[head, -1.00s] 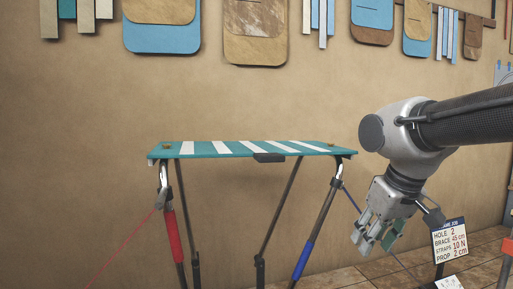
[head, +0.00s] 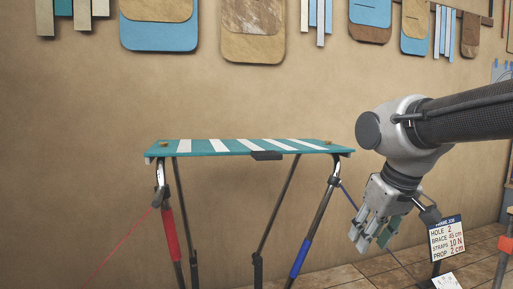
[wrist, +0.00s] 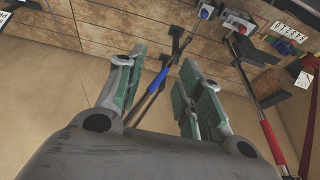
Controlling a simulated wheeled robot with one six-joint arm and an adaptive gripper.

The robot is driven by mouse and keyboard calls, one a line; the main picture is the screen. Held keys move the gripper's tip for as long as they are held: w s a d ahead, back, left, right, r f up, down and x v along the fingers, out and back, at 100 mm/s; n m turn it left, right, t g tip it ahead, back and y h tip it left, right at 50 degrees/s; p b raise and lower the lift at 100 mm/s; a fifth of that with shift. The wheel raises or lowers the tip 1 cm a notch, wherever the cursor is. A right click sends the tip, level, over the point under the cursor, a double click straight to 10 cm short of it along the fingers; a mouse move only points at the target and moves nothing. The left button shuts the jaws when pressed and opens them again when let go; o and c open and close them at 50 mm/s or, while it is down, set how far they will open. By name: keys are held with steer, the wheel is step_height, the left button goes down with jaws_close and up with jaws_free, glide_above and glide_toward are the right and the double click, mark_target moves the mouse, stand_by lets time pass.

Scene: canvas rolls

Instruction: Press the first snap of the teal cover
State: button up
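The teal cover (head: 250,147) with white stripes is stretched flat over a folding frame in the head view. Small brass-coloured snaps show at its far corners, one at the left (head: 163,143) and one at the right (head: 329,142). A dark block (head: 266,156) sits under its front edge. My gripper (head: 368,243) hangs to the right of the frame, below the cover's level and apart from it. The cover does not show clearly in the wrist view.
The frame's legs carry a red sleeve (head: 170,233) and a blue sleeve (head: 300,258). A job sign (head: 446,238) stands right of my gripper. Canvas samples (head: 253,30) hang on the wall behind. The space above the cover is clear.

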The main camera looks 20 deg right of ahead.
jaws_close()
stand_by(1.1)
